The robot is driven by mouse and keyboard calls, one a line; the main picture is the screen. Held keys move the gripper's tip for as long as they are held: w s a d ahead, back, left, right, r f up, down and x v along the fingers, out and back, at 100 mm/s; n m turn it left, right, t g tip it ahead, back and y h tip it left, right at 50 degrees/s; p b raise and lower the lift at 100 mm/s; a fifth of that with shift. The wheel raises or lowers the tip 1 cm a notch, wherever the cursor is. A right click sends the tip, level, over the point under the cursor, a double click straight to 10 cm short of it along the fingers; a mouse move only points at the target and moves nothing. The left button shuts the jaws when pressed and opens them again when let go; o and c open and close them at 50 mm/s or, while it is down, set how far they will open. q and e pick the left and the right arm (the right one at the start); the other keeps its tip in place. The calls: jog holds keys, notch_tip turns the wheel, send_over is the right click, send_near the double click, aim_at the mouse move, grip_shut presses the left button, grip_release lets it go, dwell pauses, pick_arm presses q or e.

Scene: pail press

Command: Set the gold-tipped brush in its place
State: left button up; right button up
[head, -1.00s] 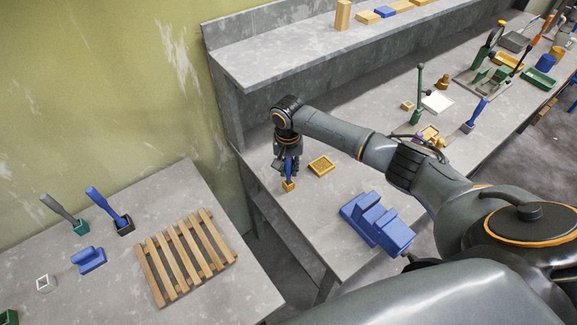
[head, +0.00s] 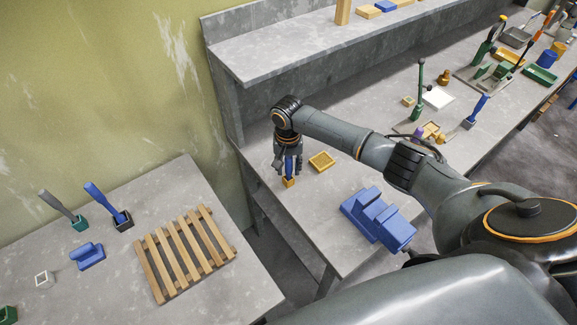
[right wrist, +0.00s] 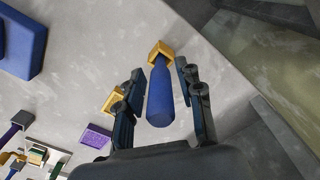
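The gold-tipped brush (right wrist: 160,95) has a blue handle and a square gold piece (right wrist: 161,52) at its far end. In the head view the brush (head: 289,168) is roughly upright near the left end of the long grey bench. I cannot tell whether the gold piece is only its tip or partly a holder. My right gripper (right wrist: 162,72) is above it, fingers on either side of the handle. Gaps show between handle and fingers, so it looks open. The same gripper (head: 288,164) partly hides the brush in the head view. My left gripper is out of view.
A shallow gold tray (head: 321,161) lies just right of the brush. A stepped blue block (head: 378,219) sits near the bench's front edge. On the left table are a slatted wooden rack (head: 184,252), two other brushes and a blue block (head: 88,256).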

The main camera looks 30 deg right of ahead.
dwell(0.3)
notch_tip(320, 180, up, 12)
jog(key=shift+a, duration=0.1)
dwell(0.4)
jog(key=shift+s+f, duration=0.1)
